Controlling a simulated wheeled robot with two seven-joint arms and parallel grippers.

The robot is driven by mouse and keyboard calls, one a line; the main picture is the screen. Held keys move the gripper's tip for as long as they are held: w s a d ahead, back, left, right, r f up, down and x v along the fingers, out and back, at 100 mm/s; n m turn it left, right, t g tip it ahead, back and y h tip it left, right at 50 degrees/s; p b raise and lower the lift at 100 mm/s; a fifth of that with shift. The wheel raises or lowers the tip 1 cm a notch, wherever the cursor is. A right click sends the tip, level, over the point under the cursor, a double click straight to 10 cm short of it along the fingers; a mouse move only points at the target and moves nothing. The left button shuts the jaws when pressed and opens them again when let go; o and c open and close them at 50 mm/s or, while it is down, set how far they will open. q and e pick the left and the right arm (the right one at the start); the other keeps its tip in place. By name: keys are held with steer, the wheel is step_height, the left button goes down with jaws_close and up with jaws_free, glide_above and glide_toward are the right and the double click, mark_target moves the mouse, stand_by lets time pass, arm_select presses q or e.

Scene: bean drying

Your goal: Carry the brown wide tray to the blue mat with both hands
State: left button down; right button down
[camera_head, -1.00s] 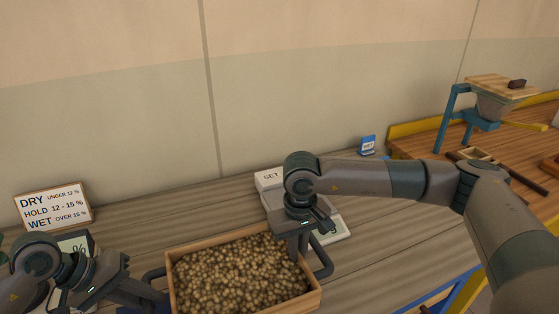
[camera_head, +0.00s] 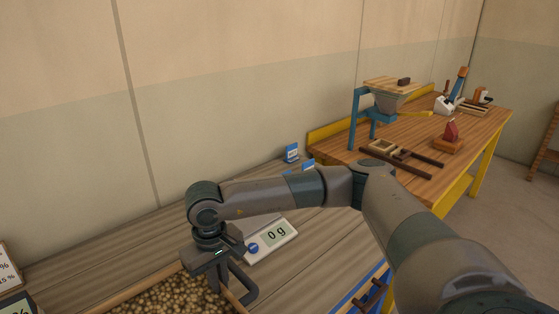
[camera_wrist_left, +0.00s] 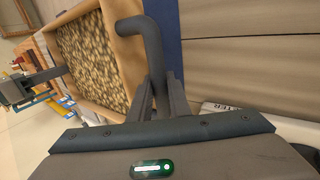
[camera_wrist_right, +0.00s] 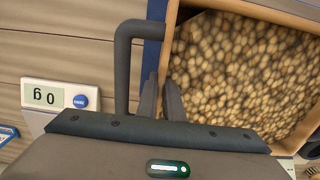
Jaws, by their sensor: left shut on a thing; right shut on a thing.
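The brown wide tray (camera_head: 128,297), full of light brown beans, shows only its far right part at the bottom left of the head view. A blue strip, apparently the blue mat (camera_wrist_left: 166,25), shows beside the tray's edge. I cannot tell whether they touch.
A white scale (camera_head: 272,240) reading 0 g stands behind my right gripper. A sign (camera_head: 8,270) is at the left edge. A wooden bench (camera_head: 410,150) with a blue-framed hopper (camera_head: 390,100) is at the right.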

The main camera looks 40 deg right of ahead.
arm_select(q)
steer(key=shift+r, duration=0.1)
arm_select(e)
steer(key=shift+d+r, duration=0.1)
steer(key=shift+d, duration=0.05)
